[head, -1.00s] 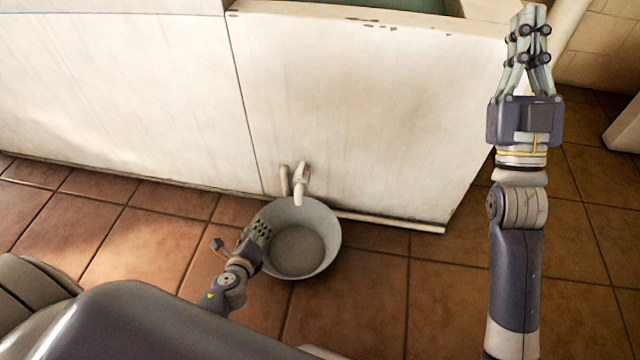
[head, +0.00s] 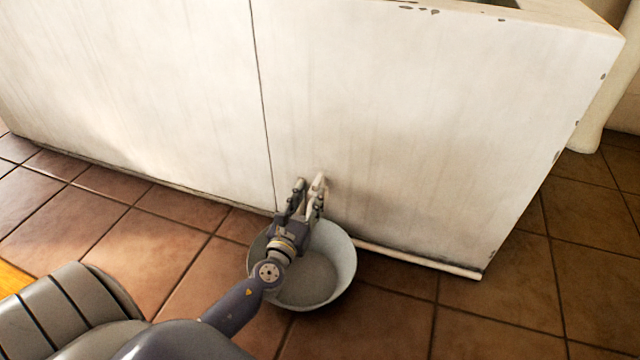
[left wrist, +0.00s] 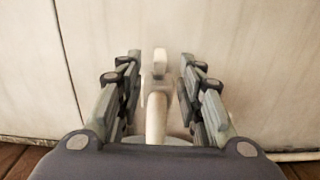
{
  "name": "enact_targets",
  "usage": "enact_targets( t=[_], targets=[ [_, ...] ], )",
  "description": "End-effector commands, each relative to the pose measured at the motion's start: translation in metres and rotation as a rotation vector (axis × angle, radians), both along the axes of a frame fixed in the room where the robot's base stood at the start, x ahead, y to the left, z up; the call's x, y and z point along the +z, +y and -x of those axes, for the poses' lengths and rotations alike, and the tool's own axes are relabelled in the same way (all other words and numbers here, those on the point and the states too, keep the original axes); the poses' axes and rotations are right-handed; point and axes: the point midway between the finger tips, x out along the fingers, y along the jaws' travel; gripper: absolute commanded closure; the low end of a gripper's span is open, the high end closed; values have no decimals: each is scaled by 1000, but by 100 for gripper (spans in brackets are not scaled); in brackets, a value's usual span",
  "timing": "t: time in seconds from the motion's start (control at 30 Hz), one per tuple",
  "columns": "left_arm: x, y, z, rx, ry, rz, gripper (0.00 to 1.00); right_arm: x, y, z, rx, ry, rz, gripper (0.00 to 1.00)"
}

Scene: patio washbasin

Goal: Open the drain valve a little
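The drain valve (head: 319,180) is a small pale tap low on the front of the white washbasin block. In the head view my left gripper (head: 306,192) is at it and partly covers it. In the left wrist view the valve's pale spout and upright handle (left wrist: 157,112) stand between the two fingers of the left gripper (left wrist: 160,60). The fingers are spread, with a gap on each side of the valve, so it is not gripped. My right gripper is out of view.
A round grey bowl (head: 343,270) stands on the tiled floor (head: 390,310) below the valve and under my left wrist. The white block (head: 420,130) rises behind it. A pale pipe (head: 430,262) runs along the block's foot to the right. The floor on the right is clear.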

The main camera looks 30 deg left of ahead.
Motion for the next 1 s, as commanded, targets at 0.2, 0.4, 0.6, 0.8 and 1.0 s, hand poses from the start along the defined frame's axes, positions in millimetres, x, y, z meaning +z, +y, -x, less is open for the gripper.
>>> enact_targets(
  t=[0.2, 0.4, 0.6, 0.8, 1.0],
  targets=[
    [0, 10, -41, 1, -3, 2, 66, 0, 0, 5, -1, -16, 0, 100],
    [-1, 15, -63, 1, 0, 3, 66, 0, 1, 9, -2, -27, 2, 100],
    [-1, 17, -70, 0, 1, 2, 66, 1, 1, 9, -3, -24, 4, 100],
    [-1, 17, -69, 0, 1, 3, 68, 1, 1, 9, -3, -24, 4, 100],
    [-1, 17, -69, 0, 1, 3, 100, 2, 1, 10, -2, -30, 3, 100]
  ],
)
